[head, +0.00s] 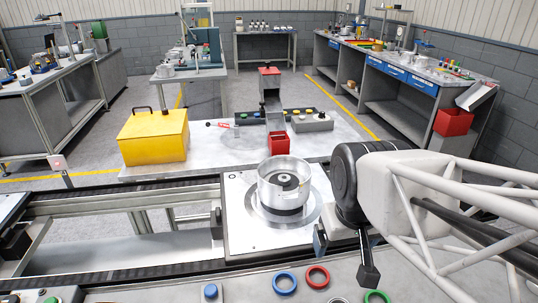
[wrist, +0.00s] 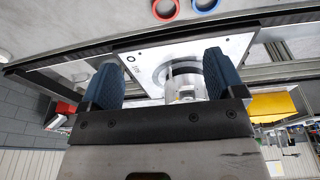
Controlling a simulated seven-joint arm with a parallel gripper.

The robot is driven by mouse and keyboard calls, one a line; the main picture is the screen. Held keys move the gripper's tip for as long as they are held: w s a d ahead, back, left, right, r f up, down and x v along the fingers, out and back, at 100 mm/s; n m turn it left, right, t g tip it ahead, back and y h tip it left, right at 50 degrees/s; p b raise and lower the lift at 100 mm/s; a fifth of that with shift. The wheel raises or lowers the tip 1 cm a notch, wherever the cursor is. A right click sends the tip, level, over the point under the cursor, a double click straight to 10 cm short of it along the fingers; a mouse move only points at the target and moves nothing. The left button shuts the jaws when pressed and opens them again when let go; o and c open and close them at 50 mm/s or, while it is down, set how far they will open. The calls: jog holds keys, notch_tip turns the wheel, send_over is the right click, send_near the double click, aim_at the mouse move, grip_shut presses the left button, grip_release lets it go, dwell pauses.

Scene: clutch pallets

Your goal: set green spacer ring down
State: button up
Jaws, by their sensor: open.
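The green spacer ring (head: 377,297) lies on the grey front bench at the bottom edge of the head view, partly cut off. It does not show in the wrist view. My gripper (head: 345,263) is open above the area between the pallet and the front bench, apart from the green ring. In the wrist view my gripper (wrist: 160,62) has its two blue fingers spread with nothing held. The silver clutch housing (head: 284,187) stands on the white pallet (head: 240,235), left of my gripper; the housing (wrist: 182,82) also shows beyond the fingers in the wrist view.
A red ring (head: 317,277), a blue ring (head: 285,283) and a grey ring (head: 339,300) lie on the front bench (head: 250,285). A blue button (head: 210,291) is left of them. A yellow box (head: 153,136) and a red bin (head: 279,144) stand behind the conveyor.

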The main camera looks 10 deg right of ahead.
jog(key=shift+w+a+r, duration=0.1)
jog(key=shift+a+r, duration=0.15)
jog(key=shift+a, duration=0.3)
jog(key=shift+a+r, duration=0.25)
jog(key=shift+a, duration=0.3)
jog(key=shift+o, duration=0.4)
jog(key=s+d+f+m+g, duration=0.2)
jog(key=d+f+m, duration=1.1)
jog(key=m, duration=0.3)
jog(key=shift+s+d+f, duration=0.2)
jog(key=shift+s, duration=0.15)
jog(key=shift+f, duration=0.15)
